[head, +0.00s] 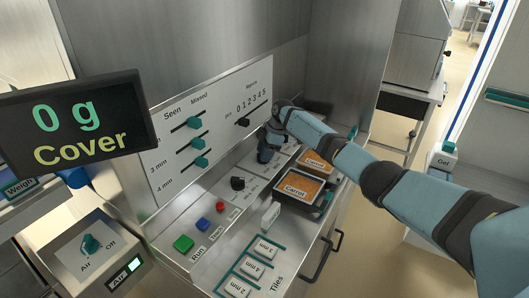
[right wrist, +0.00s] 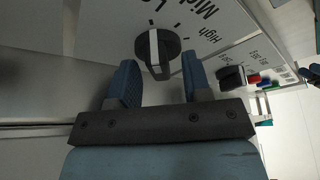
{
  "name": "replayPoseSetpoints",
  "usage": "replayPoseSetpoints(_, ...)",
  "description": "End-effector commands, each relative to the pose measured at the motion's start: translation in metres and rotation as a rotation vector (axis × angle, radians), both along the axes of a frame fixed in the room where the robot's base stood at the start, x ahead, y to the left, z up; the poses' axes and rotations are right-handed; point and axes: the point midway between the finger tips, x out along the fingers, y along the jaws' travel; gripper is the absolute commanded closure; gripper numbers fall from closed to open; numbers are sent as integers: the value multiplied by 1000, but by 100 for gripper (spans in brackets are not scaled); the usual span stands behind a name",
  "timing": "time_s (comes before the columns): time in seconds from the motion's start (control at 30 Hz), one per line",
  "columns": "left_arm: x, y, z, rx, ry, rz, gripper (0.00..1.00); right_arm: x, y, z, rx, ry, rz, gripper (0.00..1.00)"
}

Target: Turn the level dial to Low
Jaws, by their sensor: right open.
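The level dial (right wrist: 157,48) is a round black knob with a raised grip bar on a pale panel in the right wrist view. In the head view the right gripper (head: 266,149) is low over the sloped panel and hides the dial. My left gripper is not in view.
Another black knob (head: 237,183) is close by, with red, blue and green buttons in front. Carrot trays (head: 299,187) lie right of it, beneath my right arm. Sliders (head: 199,162) line the upright panel behind. Tiles (head: 253,268) are at the front.

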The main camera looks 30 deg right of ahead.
Motion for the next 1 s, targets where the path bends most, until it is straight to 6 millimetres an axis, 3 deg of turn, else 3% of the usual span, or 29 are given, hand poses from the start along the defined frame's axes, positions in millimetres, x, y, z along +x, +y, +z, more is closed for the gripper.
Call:
replayPoseSetpoints(0.17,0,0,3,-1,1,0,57,-1,-8,20,0,-3,-1,55)
replayPoseSetpoints(0.6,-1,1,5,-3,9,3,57,-10,-43,106,-1,-2,0,55)
replayPoseSetpoints(0.8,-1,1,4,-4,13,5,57,-12,-51,124,-1,0,0,55)
replayPoseSetpoints(1.0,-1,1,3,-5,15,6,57,-12,-52,127,-1,0,0,55)
